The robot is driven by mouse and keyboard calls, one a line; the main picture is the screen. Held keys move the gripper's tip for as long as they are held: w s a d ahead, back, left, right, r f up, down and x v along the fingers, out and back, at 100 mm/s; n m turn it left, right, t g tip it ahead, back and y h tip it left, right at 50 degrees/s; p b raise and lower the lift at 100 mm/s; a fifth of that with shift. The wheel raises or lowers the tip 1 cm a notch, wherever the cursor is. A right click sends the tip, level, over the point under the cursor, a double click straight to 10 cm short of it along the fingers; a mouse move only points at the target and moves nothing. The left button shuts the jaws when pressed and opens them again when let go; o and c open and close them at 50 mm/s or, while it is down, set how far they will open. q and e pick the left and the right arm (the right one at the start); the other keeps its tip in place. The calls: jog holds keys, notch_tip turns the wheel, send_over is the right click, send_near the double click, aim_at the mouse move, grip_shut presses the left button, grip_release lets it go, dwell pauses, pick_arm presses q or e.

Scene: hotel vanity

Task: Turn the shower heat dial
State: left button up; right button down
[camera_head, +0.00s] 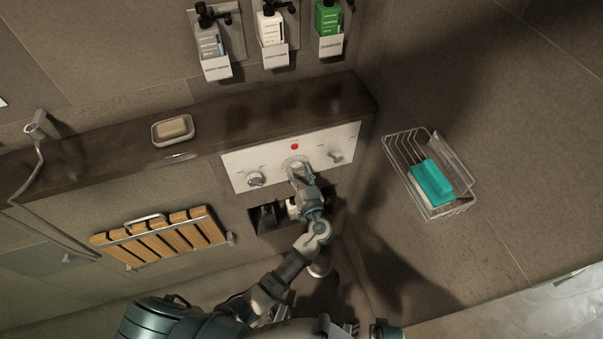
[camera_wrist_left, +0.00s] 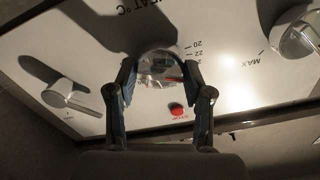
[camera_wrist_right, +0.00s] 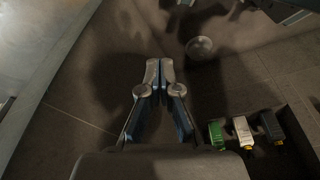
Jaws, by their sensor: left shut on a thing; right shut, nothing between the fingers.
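The white control panel (camera_head: 320,141) is on the tiled wall, with a round heat dial (camera_head: 295,163) in its middle. My left gripper (camera_head: 299,172) reaches the dial from below and partly hides it in the head view. In the left wrist view the fingers (camera_wrist_left: 160,72) are shut on the clear heat dial (camera_wrist_left: 157,66), one on each side. "HEAT °C" and the numbers 20 and 22 show beside it. A red button (camera_wrist_left: 178,109) is close by. My right gripper (camera_wrist_right: 162,65) is shut and empty in the right wrist view, away from the panel.
Two other knobs flank the dial, one left (camera_head: 256,178) and one right (camera_head: 336,156). A niche with bottles (camera_head: 268,214) lies below the panel. A wire basket (camera_head: 397,152) hangs at right, a slatted wooden seat (camera_head: 160,239) at left. A soap dish (camera_head: 158,139) sits on the ledge.

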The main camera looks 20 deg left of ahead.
pick_arm(q)
jog(key=shift+a+m, duration=0.1)
jog(key=shift+m, duration=0.8)
jog(key=shift+r+m, duration=0.1)
jog(key=shift+m, duration=0.4)
jog(key=shift+m+p, duration=0.4)
jog(key=shift+m, duration=0.5)
jog(key=shift+m+p, duration=0.3)
jog(key=shift+m, duration=0.6)
jog(key=m+p, duration=0.2)
jog(key=m, duration=0.2)
jog(key=m+p, duration=0.2)
jog(key=m, duration=0.3)
jog(key=shift+w+a+r, duration=0.1)
jog(key=shift+a+r, duration=0.05)
jog(key=shift+r, duration=0.05)
jog(key=shift+m+p, duration=0.7)
jog(key=shift+m, duration=0.5)
pick_arm(e)
jog(key=s+d+f+g, duration=0.1)
jog(key=s+f, duration=1.1)
jog(key=shift+s+d+f, duration=0.2)
jog(key=shift+d+f, duration=0.15)
jog(key=shift+s+d+r, duration=0.1)
jog(key=shift+d+r, duration=0.1)
jog(key=shift+d, duration=0.2)
